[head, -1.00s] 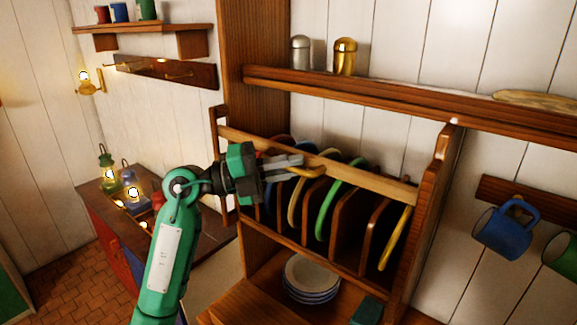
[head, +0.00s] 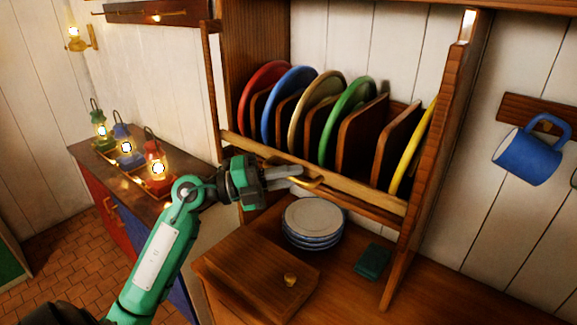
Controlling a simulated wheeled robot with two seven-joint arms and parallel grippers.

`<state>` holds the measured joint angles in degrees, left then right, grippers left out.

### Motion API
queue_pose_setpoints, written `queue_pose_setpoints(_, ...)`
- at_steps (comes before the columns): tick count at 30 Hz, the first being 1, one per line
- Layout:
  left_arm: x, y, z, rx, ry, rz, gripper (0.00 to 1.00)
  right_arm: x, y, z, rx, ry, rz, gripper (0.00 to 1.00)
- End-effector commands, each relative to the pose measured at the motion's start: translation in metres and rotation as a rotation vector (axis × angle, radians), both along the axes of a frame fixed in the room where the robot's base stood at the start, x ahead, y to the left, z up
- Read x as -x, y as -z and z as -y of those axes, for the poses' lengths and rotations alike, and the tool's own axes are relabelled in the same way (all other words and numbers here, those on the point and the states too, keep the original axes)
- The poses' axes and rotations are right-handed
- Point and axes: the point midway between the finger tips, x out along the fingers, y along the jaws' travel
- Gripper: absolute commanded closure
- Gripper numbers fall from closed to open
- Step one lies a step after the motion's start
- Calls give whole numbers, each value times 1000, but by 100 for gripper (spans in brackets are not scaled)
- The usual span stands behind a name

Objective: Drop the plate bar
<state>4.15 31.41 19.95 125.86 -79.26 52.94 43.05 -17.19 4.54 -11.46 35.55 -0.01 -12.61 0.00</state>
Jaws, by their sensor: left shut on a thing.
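The plate bar (head: 365,190) is a pale wooden rail running across the front of the plate rack (head: 432,150), low down near the plates' bottom edges. A curved brass handle (head: 309,182) sits on its front. My left gripper (head: 289,172) is shut on this handle, its arm reaching in from the lower left. In the rack, a red plate (head: 256,83), a blue plate (head: 283,88), a cream plate (head: 312,98), a green plate (head: 346,112) and a yellow plate (head: 413,155) stand upright between wooden dividers, mostly exposed above the bar. My right gripper is out of view.
Below the rack, a stack of white plates (head: 313,217), a wooden box with a brass knob (head: 255,272) and a dark green block (head: 372,262) occupy the counter (head: 450,285). A blue mug (head: 527,155) hangs at right. Lit lanterns (head: 127,148) stand on the left cabinet.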

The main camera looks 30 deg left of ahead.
Motion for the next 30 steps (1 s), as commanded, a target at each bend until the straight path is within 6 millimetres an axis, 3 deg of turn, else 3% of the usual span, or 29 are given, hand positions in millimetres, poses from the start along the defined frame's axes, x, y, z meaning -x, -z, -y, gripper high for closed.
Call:
queue_pose_setpoints(4, 0, 16, 0, 0, 0, -1, 100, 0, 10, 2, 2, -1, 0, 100)
queue_pose_setpoints(18, 0, 23, 1, -3, 4, -8, 100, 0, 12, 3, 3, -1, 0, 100)
queue_pose_setpoints(19, 0, 23, 1, -4, 4, -9, 82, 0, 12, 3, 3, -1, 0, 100)
queue_pose_setpoints(21, 0, 23, 1, -3, 4, -8, 68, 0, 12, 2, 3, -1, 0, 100)
queue_pose_setpoints(30, 0, 20, 0, -1, 1, -2, 66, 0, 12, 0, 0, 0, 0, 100)
